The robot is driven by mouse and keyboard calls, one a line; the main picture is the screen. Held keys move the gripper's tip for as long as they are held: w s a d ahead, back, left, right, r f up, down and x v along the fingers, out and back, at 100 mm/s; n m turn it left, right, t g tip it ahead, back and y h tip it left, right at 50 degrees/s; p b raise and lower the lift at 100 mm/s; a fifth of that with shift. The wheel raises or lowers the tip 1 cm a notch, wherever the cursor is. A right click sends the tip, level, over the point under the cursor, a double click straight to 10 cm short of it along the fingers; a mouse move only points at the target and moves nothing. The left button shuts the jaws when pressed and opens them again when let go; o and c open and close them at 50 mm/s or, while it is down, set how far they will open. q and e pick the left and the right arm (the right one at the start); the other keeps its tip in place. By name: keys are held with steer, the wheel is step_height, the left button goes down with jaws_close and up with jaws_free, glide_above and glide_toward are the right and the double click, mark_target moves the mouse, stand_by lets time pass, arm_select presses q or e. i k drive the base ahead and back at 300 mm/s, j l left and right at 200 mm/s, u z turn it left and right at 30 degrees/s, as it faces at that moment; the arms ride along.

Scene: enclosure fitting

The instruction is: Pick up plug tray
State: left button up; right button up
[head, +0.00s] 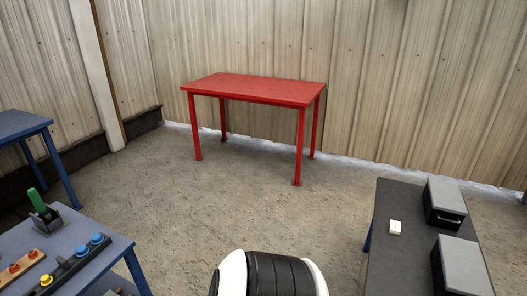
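On the blue-topped table (95,229) at the lower left lies a long dark strip (68,270) with blue and yellow round pieces on it. Beside it lies a tan strip (22,268) with red and yellow round pieces, cut off by the picture edge. Either could be the plug tray; I cannot tell which. Neither of my grippers is in view.
A dark box holder (46,218) with a green handle (36,200) stands behind the strips. A bare red table (255,87) stands at the wall. The middle floor is clear.

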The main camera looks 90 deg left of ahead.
mark_target(68, 268)
steer(key=u, duration=4.35)
